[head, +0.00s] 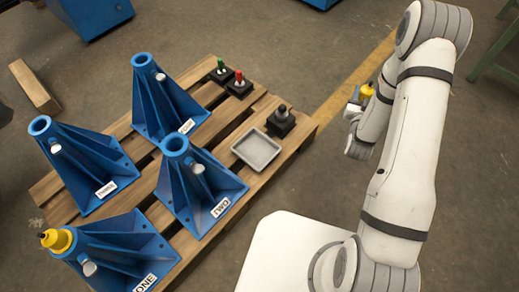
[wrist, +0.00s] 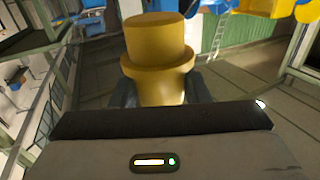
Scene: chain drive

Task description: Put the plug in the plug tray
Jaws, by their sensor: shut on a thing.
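My gripper (wrist: 158,98) is shut on a yellow plug (wrist: 157,42), a stepped cylinder with a collar, which fills the middle of the wrist view.
Several blue stands (head: 211,201) rise from the wooden pallet (head: 233,228), labelled ONE, TWO and others. Another yellow plug (head: 57,241) sits on stand ONE.

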